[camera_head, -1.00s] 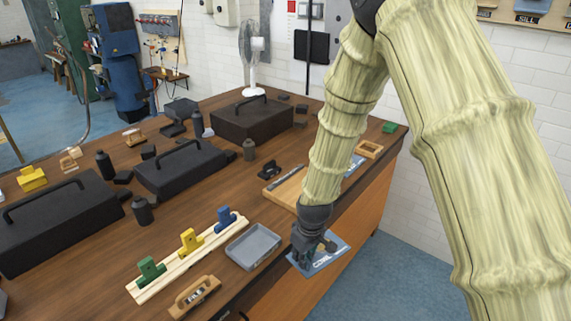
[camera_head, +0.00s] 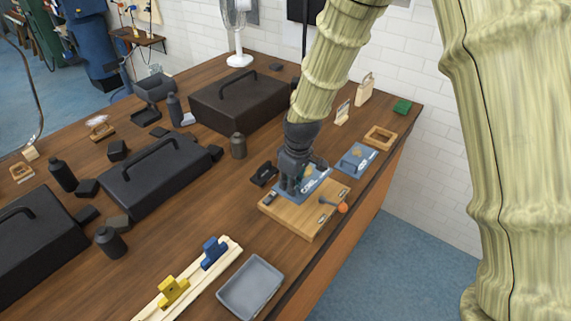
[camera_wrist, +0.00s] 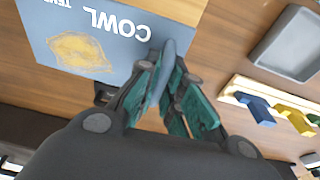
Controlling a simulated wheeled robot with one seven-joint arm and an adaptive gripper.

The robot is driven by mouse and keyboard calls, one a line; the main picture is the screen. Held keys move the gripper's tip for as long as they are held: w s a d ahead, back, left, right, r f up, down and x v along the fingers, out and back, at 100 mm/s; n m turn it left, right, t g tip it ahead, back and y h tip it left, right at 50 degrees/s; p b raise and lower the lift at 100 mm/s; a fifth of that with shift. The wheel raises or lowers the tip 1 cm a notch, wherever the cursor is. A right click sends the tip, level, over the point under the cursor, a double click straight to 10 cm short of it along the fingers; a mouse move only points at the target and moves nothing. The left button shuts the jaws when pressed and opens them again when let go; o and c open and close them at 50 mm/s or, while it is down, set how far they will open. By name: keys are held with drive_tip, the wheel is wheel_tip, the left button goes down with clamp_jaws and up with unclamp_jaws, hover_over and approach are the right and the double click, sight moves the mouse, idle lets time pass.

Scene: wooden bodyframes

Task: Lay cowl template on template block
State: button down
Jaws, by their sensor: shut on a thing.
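The cowl template (camera_head: 317,186) is a flat blue-grey plate with white lettering and a tan patch. In the wrist view it (camera_wrist: 82,38) reads COWL and fills the upper left. My gripper (camera_head: 292,188) is shut on the plate's edge, at a raised grey part between the fingertips (camera_wrist: 166,72). The template block (camera_head: 300,218) is a light wooden board with an orange-ended handle at its right. The template is over the block's far part and covers some of it. I cannot tell whether it touches the block.
A similar blue plate (camera_head: 357,158) lies to the right, with a wooden frame (camera_head: 380,137) behind it. A grey tray (camera_head: 250,287) and a clamp rail (camera_head: 222,265) stand nearer. A small black item (camera_head: 264,173) sits left of the block. Black cases (camera_head: 155,178) fill the left.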

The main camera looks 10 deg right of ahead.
drive_tip(key=shift+w+a, duration=0.1)
drive_tip(key=shift+w, duration=0.45)
drive_tip(key=shift+s+a+b, duration=0.1)
drive_tip(key=shift+s+b, duration=0.25)
drive_tip(key=shift+w+f+b, duration=0.15)
drive_tip(key=shift+f+b, duration=0.15)
drive_tip(key=shift+f, duration=0.25)
drive_tip(key=shift+w+f+b, duration=0.15)
drive_tip(key=shift+f+b, duration=0.1)
drive_tip(key=shift+f, duration=0.25)
drive_tip(key=shift+s+f+b, duration=0.25)
drive_tip(key=shift+f+b, duration=0.35)
drive_tip(key=shift+f, duration=0.1)
drive_tip(key=shift+w+f+b, duration=0.1)
drive_tip(key=shift+f+b, duration=0.2)
drive_tip(key=shift+f, duration=0.25)
drive_tip(key=shift+d+r+p, duration=0.2)
drive_tip(key=shift+r+p, duration=0.1)
drive_tip(key=shift+f+b, duration=0.35)
drive_tip(key=shift+f, duration=0.95)
idle(1.0)
